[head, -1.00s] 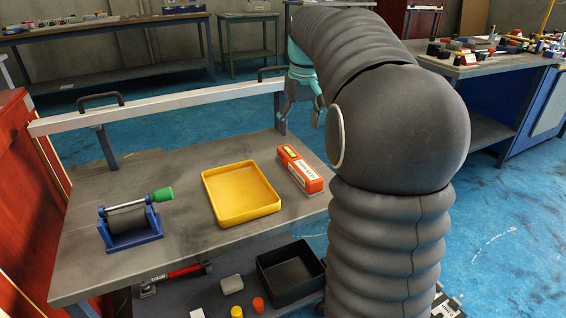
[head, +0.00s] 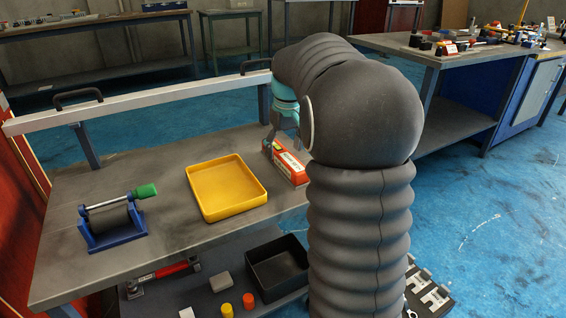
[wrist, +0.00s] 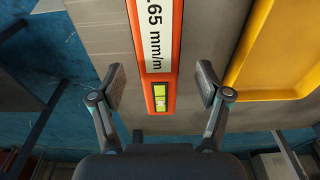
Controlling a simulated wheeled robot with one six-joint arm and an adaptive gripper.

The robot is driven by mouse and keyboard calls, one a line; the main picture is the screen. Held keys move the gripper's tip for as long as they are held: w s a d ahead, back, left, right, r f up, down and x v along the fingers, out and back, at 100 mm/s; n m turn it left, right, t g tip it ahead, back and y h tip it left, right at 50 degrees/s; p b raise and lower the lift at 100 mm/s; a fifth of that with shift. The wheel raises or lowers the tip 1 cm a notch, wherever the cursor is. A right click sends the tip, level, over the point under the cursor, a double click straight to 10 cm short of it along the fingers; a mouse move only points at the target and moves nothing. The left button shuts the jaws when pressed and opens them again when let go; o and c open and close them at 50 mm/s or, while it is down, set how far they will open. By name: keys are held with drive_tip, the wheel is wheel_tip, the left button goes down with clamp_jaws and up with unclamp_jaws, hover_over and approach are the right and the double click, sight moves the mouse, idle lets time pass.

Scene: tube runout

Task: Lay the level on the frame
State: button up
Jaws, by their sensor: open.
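The level (head: 286,160) is an orange bar with a white label, lying on the bench right of the yellow tray. In the wrist view the level (wrist: 158,62) runs up the middle, its green vial at the near end. My gripper (wrist: 160,88) is open, with one finger on each side of the level and a gap on both sides. In the head view my arm partly hides the gripper (head: 283,138) and the level's far part.
The yellow tray (head: 228,188) sits close to the level. A pale rail with black handles (head: 150,106) runs along the bench's back. A lower shelf holds a black bin (head: 276,268) and small items. Bare bench (head: 165,215) lies between stand and tray.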

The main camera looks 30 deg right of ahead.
sight(284, 154)
wheel_tip(284, 154, down, 3)
drive_tip(key=shift+w+f, duration=0.1)
drive_tip(key=shift+f, duration=0.1)
clamp_jaws()
drive_tip(key=shift+r, duration=0.2)
